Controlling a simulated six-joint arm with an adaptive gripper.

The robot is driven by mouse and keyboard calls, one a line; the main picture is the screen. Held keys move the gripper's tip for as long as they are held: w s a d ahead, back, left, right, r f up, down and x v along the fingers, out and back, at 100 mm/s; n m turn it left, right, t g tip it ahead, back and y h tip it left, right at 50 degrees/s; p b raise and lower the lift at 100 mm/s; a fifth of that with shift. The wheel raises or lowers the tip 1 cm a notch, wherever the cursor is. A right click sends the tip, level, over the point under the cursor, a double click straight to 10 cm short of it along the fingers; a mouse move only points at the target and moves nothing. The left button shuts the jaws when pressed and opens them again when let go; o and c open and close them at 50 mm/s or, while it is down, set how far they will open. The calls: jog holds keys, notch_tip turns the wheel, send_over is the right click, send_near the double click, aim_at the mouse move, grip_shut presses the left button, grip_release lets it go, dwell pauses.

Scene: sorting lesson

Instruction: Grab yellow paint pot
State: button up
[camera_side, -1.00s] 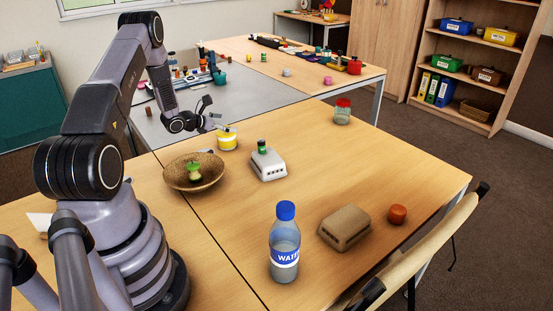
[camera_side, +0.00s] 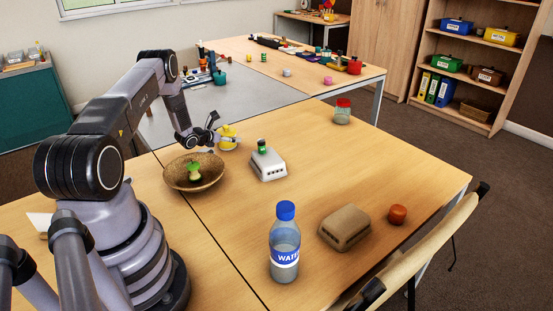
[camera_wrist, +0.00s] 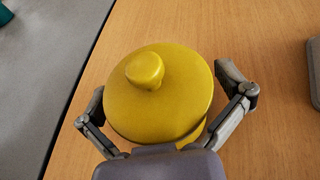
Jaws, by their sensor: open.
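The yellow paint pot (camera_side: 229,140) stands upright on the wooden table, past the wicker bowl. In the wrist view its round yellow lid with a knob (camera_wrist: 158,95) fills the middle of the picture. My gripper (camera_side: 216,136) is low at the pot in the side view. In the wrist view my gripper (camera_wrist: 165,100) is open, with one finger on each side of the pot. A gap shows at the upper part of each finger; I cannot tell whether the lower parts touch the pot. The pot's lower body is mostly hidden.
The wicker bowl (camera_side: 213,179) with an apple core (camera_side: 194,172) sits in front of the pot. A white box (camera_side: 268,168) carrying a small green jar (camera_side: 262,146) stands to the right.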

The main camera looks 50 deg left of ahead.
jog(key=c, duration=1.2)
jog(key=shift+c, duration=0.2)
